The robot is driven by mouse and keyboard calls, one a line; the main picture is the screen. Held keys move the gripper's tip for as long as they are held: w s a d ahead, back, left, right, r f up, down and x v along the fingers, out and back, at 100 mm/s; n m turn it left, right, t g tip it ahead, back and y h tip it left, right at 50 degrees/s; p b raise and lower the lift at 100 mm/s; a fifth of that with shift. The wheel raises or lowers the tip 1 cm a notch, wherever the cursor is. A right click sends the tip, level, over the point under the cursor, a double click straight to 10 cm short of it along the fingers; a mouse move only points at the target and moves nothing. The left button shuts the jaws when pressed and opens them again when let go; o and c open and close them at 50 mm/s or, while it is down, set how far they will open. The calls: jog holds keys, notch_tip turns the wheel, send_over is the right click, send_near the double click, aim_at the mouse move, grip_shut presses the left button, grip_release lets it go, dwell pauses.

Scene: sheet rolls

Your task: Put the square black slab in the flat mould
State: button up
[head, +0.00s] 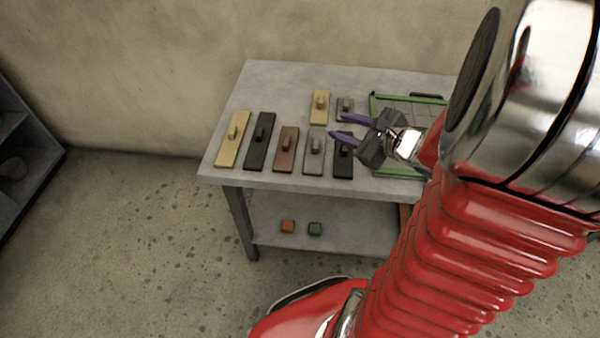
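Two black slabs with knobs lie on the grey table. One long black slab (260,141) is second from the left. The other black slab (343,168) lies further right, partly hidden behind my gripper; I cannot tell whether either is truly square. My gripper (337,126) points left above the table with its two purple fingers apart and nothing visible between them. One finger overlaps the right black slab in the picture; contact cannot be told. A flat green-rimmed tray (410,98), perhaps the flat mould, lies at the right, largely hidden by my arm.
Other knobbed slabs share the table (285,82): yellow (229,151), brown (285,157), grey (313,163), a shorter yellow (319,116) and a small grey (341,101). An orange block (287,226) and green block (315,229) sit on the lower shelf. The table's back left is clear.

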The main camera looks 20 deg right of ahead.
jog(key=s+a+r+n+g+y, duration=0.1)
jog(key=s+a+r+n+g, duration=0.2)
jog(key=a+n, duration=0.6)
jog(key=s+a+n+g+y, duration=0.2)
jog(key=s+a+n+g, duration=0.25)
jog(key=a+n, duration=0.4)
jog(key=s+a+r+n+h, duration=0.1)
jog(key=s+r+n+h, duration=0.4)
jog(key=n, duration=0.5)
jog(key=shift+s+r+h, duration=0.2)
jog(key=shift+s+h, duration=0.3)
jog(key=shift+s, duration=0.75)
jog(key=shift+t, duration=0.25)
